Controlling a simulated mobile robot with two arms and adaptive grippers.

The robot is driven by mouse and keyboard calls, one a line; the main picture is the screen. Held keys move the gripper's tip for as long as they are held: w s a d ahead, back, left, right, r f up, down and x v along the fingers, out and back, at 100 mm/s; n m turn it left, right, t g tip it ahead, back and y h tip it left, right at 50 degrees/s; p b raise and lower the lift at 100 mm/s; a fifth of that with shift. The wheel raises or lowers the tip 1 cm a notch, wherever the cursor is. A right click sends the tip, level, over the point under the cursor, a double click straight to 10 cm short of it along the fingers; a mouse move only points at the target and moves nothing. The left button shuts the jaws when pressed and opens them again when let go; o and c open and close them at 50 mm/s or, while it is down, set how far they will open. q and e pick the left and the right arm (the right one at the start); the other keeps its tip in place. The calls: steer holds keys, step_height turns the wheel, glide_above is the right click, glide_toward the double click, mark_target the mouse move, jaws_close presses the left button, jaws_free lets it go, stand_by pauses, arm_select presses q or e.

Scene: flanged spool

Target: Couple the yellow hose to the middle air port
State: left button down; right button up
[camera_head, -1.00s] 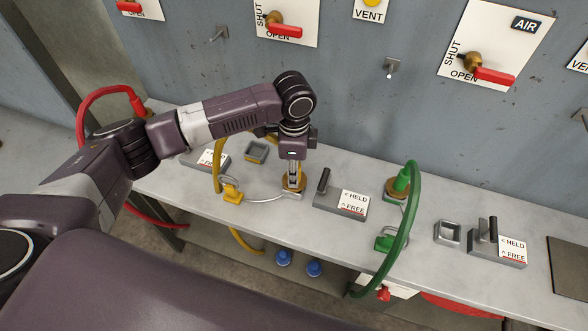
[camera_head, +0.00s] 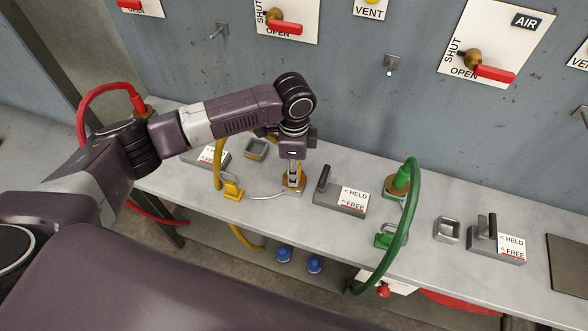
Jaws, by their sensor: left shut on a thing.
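The yellow hose (camera_head: 219,157) arches up and partly vanishes behind my left arm; its far end is hidden. A yellow block (camera_head: 232,190) sits on the bench beside its lower end. My left gripper (camera_head: 293,178) points down over the gold ring of the middle port (camera_head: 293,187). It is shut on a small grey part, mostly hidden between its fingers. A thin pale cord (camera_head: 266,196) runs from the yellow block towards this part. I cannot tell whether the part touches the port. My right gripper is not in view.
A holding block with an upright handle and HELD/FREE label (camera_head: 341,200) stands right of the port. The green hose (camera_head: 410,220) loops up from the bench farther right. A square grey holder (camera_head: 255,149) is behind left. Valve panels (camera_head: 490,50) line the wall.

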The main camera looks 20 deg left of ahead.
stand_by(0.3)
arm_select(q)
steer(key=c, duration=1.5)
jaws_free()
steer(key=shift+c, duration=0.2)
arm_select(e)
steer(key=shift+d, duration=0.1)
arm_select(q)
steer(key=shift+f, duration=0.1)
step_height(320, 180, up, 12)
steer(key=shift+r, duration=0.1)
